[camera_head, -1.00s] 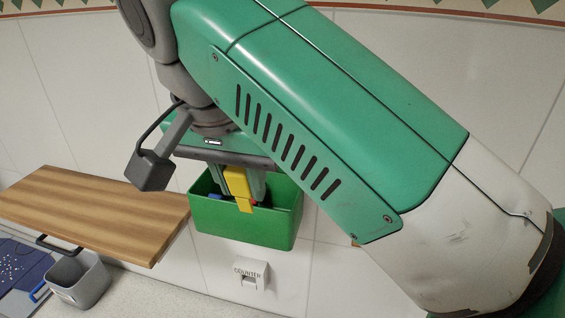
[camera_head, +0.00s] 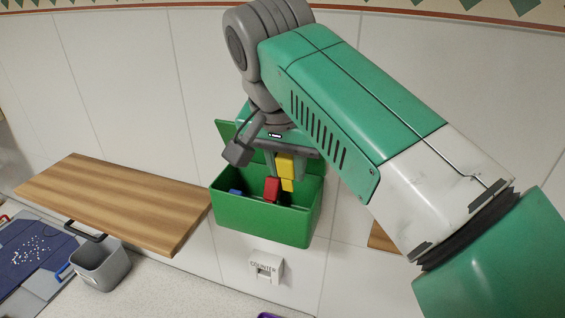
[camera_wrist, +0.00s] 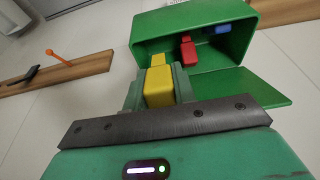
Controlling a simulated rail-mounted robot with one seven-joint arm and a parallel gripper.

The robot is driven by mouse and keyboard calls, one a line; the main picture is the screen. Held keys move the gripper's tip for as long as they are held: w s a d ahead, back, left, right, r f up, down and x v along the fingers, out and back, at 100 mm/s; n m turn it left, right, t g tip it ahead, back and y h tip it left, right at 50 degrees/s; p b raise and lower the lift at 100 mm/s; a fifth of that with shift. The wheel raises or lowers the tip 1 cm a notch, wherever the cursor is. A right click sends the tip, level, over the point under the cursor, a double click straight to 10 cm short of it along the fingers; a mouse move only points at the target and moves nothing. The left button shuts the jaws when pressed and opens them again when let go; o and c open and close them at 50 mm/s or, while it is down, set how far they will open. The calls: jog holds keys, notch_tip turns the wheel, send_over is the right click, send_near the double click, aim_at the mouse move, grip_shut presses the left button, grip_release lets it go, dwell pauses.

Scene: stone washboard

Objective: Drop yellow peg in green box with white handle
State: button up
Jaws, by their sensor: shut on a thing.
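My gripper (camera_head: 286,170) is shut on the yellow peg (camera_head: 286,172) and holds it over the opening of the green box (camera_head: 262,222). In the wrist view the yellow peg (camera_wrist: 158,85) sits between the fingers, its far end near the box's edge. The green box (camera_wrist: 150,38) is open, its lid (camera_wrist: 245,88) swung up toward the wall. Inside it lie a red peg (camera_head: 271,188) and a blue peg (camera_head: 236,193). They also show in the wrist view, red (camera_wrist: 187,46) and blue (camera_wrist: 217,29). I see no white handle on the box.
A wooden shelf (camera_head: 120,200) juts from the wall left of the box. Below it are a grey bin (camera_head: 100,266) and a blue tray (camera_head: 35,255). An orange stick (camera_wrist: 60,58) stands on wood in the wrist view.

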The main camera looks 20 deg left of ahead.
jog(key=shift+w+f, duration=0.25)
jog(key=shift+w, duration=0.1)
jog(key=shift+f+b, duration=0.9)
jog(key=shift+f, duration=1.35)
jog(key=o, duration=1)
jog(key=v, duration=0.7)
jog(key=shift+s+r, duration=0.15)
jog(key=shift+r, duration=0.25)
